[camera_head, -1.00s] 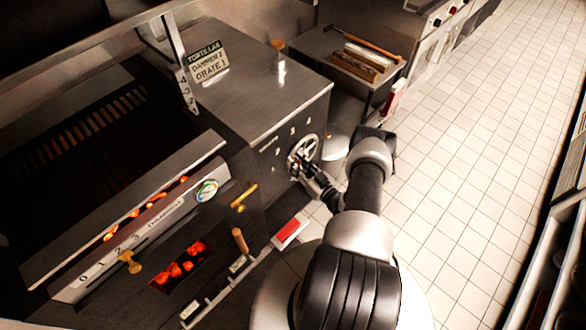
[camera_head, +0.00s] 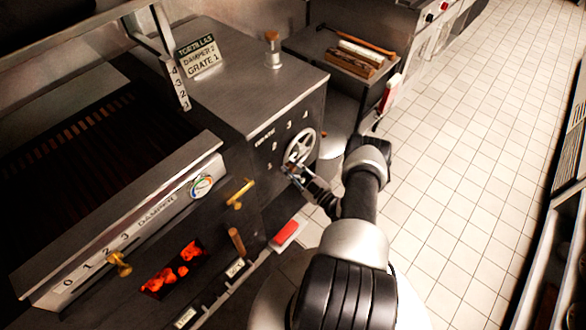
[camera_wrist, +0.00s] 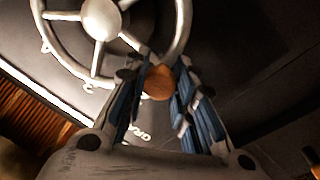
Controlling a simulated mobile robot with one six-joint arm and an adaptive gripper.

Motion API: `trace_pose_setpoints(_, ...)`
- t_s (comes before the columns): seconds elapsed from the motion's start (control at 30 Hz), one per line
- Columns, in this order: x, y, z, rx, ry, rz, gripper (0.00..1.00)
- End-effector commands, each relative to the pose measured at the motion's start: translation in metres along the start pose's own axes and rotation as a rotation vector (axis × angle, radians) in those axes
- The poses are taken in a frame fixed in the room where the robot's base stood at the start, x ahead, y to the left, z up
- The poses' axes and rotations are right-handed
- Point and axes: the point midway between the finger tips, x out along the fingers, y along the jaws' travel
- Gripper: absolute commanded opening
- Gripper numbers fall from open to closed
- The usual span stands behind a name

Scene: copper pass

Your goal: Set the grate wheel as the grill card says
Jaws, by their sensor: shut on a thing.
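The grate wheel (camera_head: 301,147) is a spoked metal handwheel on the front of the steel cabinet, with the numbers 1 to 4 around its left and upper side. My gripper (camera_head: 291,169) is at its lower left, near the 1. In the wrist view my gripper (camera_wrist: 157,90) is shut on the round wooden wheel knob (camera_wrist: 158,82), and the wheel (camera_wrist: 102,20) fills the top. The grill card (camera_head: 198,57) reads TORTILLAS, DAMPER 2, GRATE 1. The wheel's exact setting is hard to tell.
The grill (camera_head: 80,170) stands left, with a brass damper knob (camera_head: 118,263) on a numbered scale and glowing coals (camera_head: 172,270) below. A side table (camera_head: 318,55) holds wooden pieces. A red block (camera_head: 286,232) lies low by the cabinet. The tiled floor (camera_head: 450,160) is open at right.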

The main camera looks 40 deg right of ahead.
Motion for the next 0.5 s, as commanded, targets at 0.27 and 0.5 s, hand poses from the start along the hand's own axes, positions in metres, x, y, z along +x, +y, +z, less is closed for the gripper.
trace_pose_setpoints(0.27, -0.0005, -0.0021, 0.0012, -0.006, -0.001, -0.003, 0.00)
trace_pose_setpoints(0.5, -0.0005, -0.0022, 0.0012, -0.005, -0.002, -0.003, 0.29)
